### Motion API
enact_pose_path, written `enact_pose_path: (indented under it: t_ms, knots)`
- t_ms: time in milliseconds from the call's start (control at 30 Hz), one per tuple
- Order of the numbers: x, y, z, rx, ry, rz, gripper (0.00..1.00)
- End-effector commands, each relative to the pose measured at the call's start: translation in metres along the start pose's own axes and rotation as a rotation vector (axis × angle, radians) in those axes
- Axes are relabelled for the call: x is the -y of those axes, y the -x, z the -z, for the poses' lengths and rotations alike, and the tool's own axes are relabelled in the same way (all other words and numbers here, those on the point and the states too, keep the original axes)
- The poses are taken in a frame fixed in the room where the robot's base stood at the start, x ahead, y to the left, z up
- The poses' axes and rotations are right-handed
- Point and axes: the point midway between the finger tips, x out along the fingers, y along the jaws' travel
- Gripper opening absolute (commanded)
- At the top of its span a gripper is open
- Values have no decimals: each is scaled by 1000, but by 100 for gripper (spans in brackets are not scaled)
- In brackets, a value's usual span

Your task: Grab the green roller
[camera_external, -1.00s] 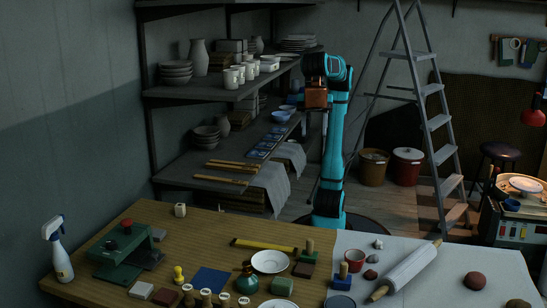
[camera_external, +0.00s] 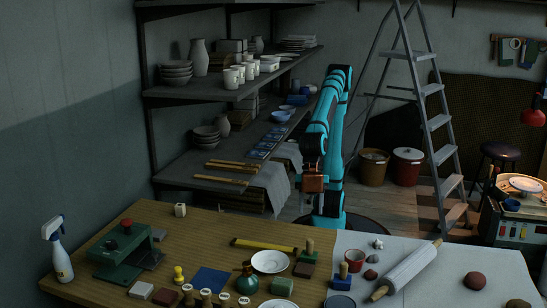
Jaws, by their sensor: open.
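A small green block-like piece (camera_external: 281,286) lies near the front of the wooden table (camera_external: 200,235), just right of a round green bottle (camera_external: 247,280). I cannot tell whether this green piece is the roller. A dark piece with an upright wooden handle (camera_external: 307,258) stands behind it, and a blue one with a similar handle (camera_external: 342,276) stands to the right. My gripper (camera_external: 311,203) hangs beyond the table's back edge, above and behind these pieces. It is open and empty, apart from everything on the table.
White plates (camera_external: 270,262), a yellow level-like bar (camera_external: 263,245), a green press (camera_external: 120,243) and a spray bottle (camera_external: 57,250) crowd the table. A white rolling pin (camera_external: 408,268) lies on the pale cloth (camera_external: 450,262). Shelves (camera_external: 215,95) stand behind left, a ladder (camera_external: 430,105) behind right.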

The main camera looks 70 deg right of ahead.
Motion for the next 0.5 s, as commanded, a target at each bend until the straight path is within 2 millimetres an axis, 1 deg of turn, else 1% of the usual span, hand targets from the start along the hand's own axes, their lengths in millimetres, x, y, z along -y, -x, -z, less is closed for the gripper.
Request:
enact_pose_path:
  t_ms: [33,300,400,500]
  knots:
    - [0,-10,0,3,0,1,47]
    - [0,-57,0,3,0,1,47]
    - [0,-70,0,2,0,0,47]
    - [0,-77,0,0,0,0,47]
